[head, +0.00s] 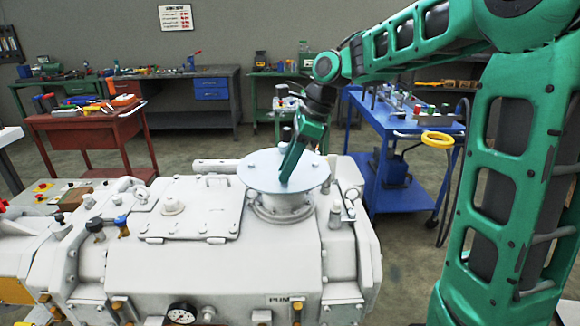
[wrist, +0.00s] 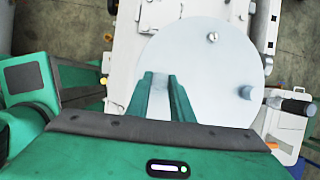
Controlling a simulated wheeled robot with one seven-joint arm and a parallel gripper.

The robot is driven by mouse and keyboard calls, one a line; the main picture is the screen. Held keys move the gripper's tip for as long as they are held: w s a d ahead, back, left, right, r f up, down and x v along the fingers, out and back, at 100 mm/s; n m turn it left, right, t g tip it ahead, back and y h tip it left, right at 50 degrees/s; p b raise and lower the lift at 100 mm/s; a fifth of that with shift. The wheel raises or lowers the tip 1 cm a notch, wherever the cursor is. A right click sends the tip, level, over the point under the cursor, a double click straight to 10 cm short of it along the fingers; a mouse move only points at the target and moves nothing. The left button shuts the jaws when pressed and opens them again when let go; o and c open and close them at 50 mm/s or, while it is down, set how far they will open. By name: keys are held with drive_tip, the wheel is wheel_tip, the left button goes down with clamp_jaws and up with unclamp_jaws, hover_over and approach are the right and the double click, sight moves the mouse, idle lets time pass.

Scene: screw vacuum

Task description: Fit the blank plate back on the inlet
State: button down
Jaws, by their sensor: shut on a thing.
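The blank plate (head: 258,172) is a round, pale grey disc over the inlet (head: 281,207) on top of the white pump. It looks close to level and roughly centred above the inlet neck in the head view. I cannot tell whether it rests on the inlet or hangs slightly above it. My green gripper (head: 286,176) reaches down onto the plate's upper side and is shut on it. In the wrist view, the plate (wrist: 220,85) fills the middle, with the fingers of my gripper (wrist: 160,85) over its left part. The grasped part and the inlet's mating face are hidden.
The white pump body (head: 200,260) has valves, a gauge (head: 181,313) and fittings around it. A red bench (head: 85,125) stands back left. Floor shows between them.

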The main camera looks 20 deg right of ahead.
drive_tip(key=c, duration=1.6)
unclamp_jaws()
drive_tip(key=shift+f, duration=0.1)
drive_tip(key=shift+o, duration=0.2)
drive_tip(key=v, duration=1.2)
drive_tip(key=shift+s, duration=0.1)
drive_tip(key=s+d+f+n+h, duration=0.1)
drive_tip(key=s+d+f+n, duration=0.3)
drive_tip(key=s, duration=0.6)
drive_tip(key=s+d+f+n+g+h, duration=0.1)
drive_tip(key=s+d+f+n, duration=0.4)
drive_tip(key=s+f, duration=0.3)
drive_tip(key=s+d+f+n+h, duration=0.2)
drive_tip(key=s+d+f+n, duration=0.3)
drive_tip(key=s, duration=0.7)
wheel_tip(320, 180, down, 2)
drive_tip(key=shift+d+f+n+g, duration=0.15)
drive_tip(key=shift+n+g, duration=0.15)
drive_tip(key=shift+n, duration=0.3)
